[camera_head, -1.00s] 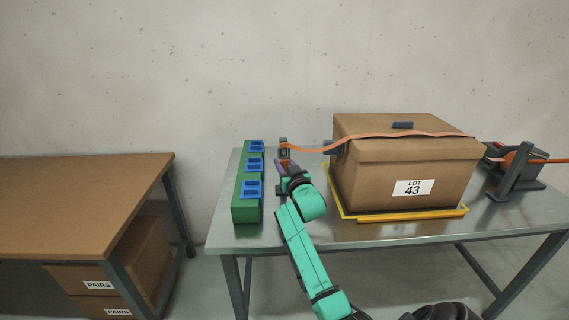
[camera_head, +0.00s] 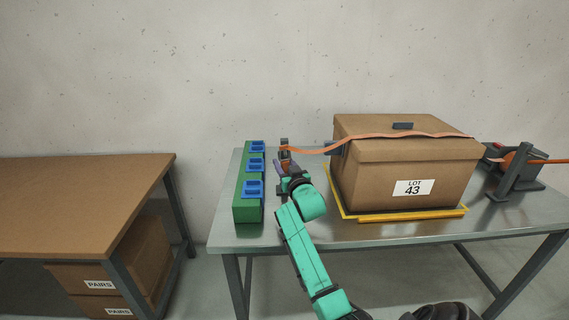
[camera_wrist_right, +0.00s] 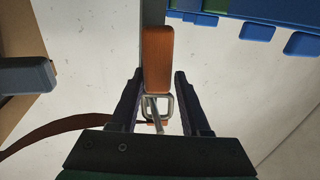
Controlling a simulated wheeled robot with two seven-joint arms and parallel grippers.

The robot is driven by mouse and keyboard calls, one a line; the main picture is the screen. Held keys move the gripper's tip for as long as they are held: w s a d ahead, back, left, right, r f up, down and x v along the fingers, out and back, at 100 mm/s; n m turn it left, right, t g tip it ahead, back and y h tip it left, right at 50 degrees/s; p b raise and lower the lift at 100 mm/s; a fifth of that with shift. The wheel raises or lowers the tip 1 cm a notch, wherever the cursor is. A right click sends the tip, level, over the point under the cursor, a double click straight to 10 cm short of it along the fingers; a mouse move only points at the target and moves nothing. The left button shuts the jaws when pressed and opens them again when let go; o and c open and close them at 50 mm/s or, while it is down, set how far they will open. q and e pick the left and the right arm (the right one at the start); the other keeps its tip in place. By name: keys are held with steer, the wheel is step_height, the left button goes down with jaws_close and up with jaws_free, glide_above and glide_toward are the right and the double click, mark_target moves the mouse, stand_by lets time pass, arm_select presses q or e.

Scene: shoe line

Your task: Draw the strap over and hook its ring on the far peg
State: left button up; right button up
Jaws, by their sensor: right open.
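The orange strap (camera_head: 400,135) runs from the reel at the right, over the brown box, to the far peg post (camera_head: 284,145) at the box's left. In the right wrist view the strap (camera_wrist_right: 60,130) leads to a metal ring (camera_wrist_right: 155,106). The ring lies at the end of the peg's orange block (camera_wrist_right: 158,58); whether it is fully around the peg I cannot tell. My right gripper (camera_head: 282,163) is at this post. In the wrist view its fingers (camera_wrist_right: 157,98) are open, one each side of the ring. My left gripper is not in view.
The brown box (camera_head: 400,185) marked LOT 43 stands inside a yellow frame (camera_head: 410,214) on the metal table. A green rail (camera_head: 247,209) with blue clips stands left of the peg. The strap reel (camera_head: 520,165) is at the right. A brown table (camera_head: 80,195) stands further left.

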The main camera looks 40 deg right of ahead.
steer(key=shift+s+d+r, duration=0.1)
steer(key=shift+d+r, duration=0.15)
steer(key=shift+r, duration=0.1)
steer(key=shift+f, duration=0.15)
steer(key=v, duration=1.4)
steer(key=shift+s+a, duration=0.2)
steer(key=shift+a, duration=0.15)
steer(key=shift+f, duration=0.2)
